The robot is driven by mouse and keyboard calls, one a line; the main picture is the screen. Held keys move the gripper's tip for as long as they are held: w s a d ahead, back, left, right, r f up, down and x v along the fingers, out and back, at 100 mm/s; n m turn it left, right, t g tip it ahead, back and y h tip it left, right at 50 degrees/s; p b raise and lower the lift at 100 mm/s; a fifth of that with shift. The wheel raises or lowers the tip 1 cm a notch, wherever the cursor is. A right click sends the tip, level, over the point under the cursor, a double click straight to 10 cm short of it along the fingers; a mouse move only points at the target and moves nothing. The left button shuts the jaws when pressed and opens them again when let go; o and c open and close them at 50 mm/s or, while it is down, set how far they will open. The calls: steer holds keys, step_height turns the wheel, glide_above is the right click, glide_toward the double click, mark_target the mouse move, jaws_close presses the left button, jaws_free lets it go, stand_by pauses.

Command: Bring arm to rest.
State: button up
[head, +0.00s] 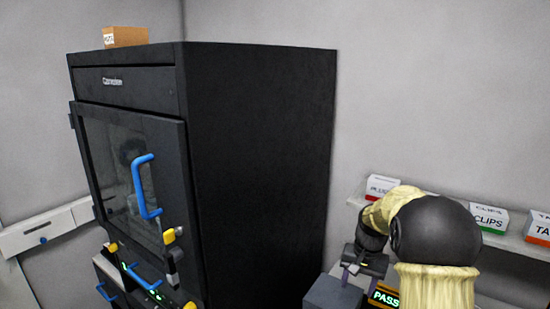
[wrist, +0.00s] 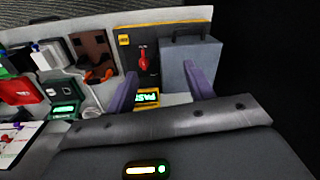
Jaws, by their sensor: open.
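My arm shows at the lower right of the head view, with cream links and a black joint. My gripper (wrist: 162,90) is open in the wrist view, its two purple-grey fingers spread apart with nothing held between them. In the head view my gripper (head: 350,268) is small and partly cut off from sight by my arm. It is over the bench, close to a grey box (head: 333,293) and a lit PASS display (head: 384,296). The display also shows between the fingers in the wrist view (wrist: 147,99), with the grey box (wrist: 190,52) beyond them.
A tall black cabinet (head: 257,150) with blue handles stands left of my arm. A shelf behind the arm holds labelled bins, one reading CLIPS (head: 489,219). The wrist view shows a yellow-edged black panel (wrist: 144,62), a brown board (wrist: 92,52) and a red item (wrist: 25,90) on the bench.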

steer(key=s+a+n+t, duration=0.1)
steer(key=s+a+n, duration=0.1)
steer(key=s, duration=0.8)
steer(key=s+a+f+n+t, duration=0.1)
steer(key=s+a+n, duration=0.2)
steer(key=s, duration=0.8)
steer(key=shift+s+a+f+h+b, duration=0.2)
steer(key=shift+s+a+h+b, duration=0.15)
steer(key=shift+a, duration=0.5)
